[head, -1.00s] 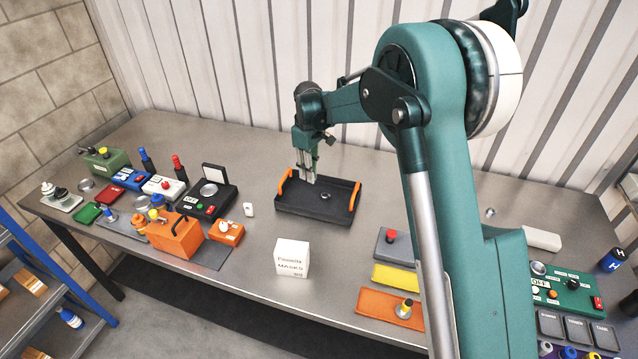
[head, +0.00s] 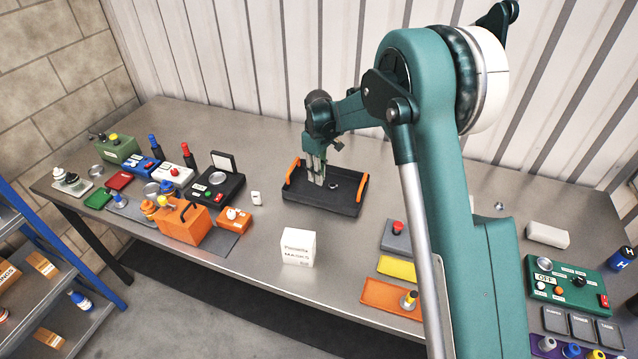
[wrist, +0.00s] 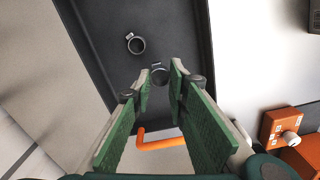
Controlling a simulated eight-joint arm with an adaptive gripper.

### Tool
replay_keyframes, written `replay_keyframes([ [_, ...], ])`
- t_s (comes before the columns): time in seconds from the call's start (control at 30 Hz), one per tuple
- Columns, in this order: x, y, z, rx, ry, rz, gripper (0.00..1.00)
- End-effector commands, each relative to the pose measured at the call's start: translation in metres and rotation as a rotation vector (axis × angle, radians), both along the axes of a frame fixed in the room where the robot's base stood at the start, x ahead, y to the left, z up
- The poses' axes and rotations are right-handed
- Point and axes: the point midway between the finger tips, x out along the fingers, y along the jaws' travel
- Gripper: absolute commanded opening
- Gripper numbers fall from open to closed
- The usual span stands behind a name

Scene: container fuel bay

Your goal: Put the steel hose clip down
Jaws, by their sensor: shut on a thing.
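My gripper (head: 317,183) reaches down into the black tray (head: 293,203) with orange handles. In the wrist view my gripper's fingertips (wrist: 160,78) are shut on a small grey ring, the steel hose clip (wrist: 160,72). The clip is low over the tray floor; I cannot tell whether it touches. A second dark ring-shaped clip (wrist: 135,44) lies on the tray floor beside it, apart from the fingers. That ring also shows in the head view (head: 334,186). The held clip is too small to make out in the head view.
A white labelled box (head: 299,246) stands in front of the tray. Left are an orange case (head: 186,222) and a black device (head: 222,190). Right are grey, yellow (head: 396,269) and orange pads. The corrugated wall is behind. The tray floor around the clips is clear.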

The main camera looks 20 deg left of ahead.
Motion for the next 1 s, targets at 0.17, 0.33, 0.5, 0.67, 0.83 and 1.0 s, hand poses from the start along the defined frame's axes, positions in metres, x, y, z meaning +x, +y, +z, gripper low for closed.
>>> replay_keyframes([
  [0.17, 0.0, 0.0, -0.011, 0.0, 0.0, 0.0, 0.12],
  [0.33, 0.0, 0.0, -0.011, 0.0, 0.0, 0.0, 0.12],
  [0.5, 0.0, 0.0, -0.013, 0.0, 0.0, 0.0, 0.12],
  [0.67, 0.0, 0.0, -0.025, 0.0, 0.0, 0.0, 0.12],
  [0.83, 0.0, 0.0, -0.042, 0.0, 0.0, 0.0, 0.12],
  [1.0, 0.0, 0.0, -0.049, 0.0, 0.0, 0.0, 0.12],
])
